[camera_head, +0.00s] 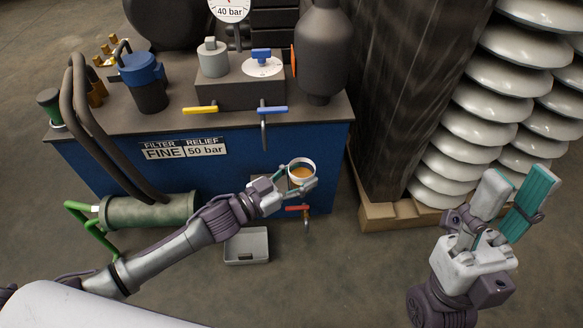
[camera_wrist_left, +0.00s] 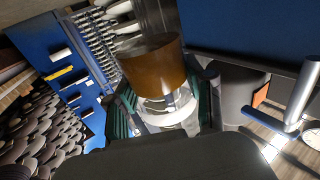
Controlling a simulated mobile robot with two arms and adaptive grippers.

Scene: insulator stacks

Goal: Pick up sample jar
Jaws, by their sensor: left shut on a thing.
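The sample jar (camera_head: 301,172) is a small open round vessel with a white rim and amber liquid inside. It is in front of the blue cabinet face in the head view. In the left wrist view the jar (camera_wrist_left: 155,75) shows amber liquid and clear glass between the two fingers. My left gripper (camera_head: 289,188) is shut on the jar, one finger on each side. My right gripper (camera_head: 516,205) is at the lower right, away from the jar, with its two teal-padded fingers apart and nothing between them.
A grey tray (camera_head: 247,246) lies on the floor below the jar. A red-handled valve (camera_head: 299,209) is just under my left gripper. The blue cabinet (camera_head: 225,165) carries gauges, valves and a filter. White insulator stacks (camera_head: 465,130) on a wooden pallet (camera_head: 400,214) stand at the right.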

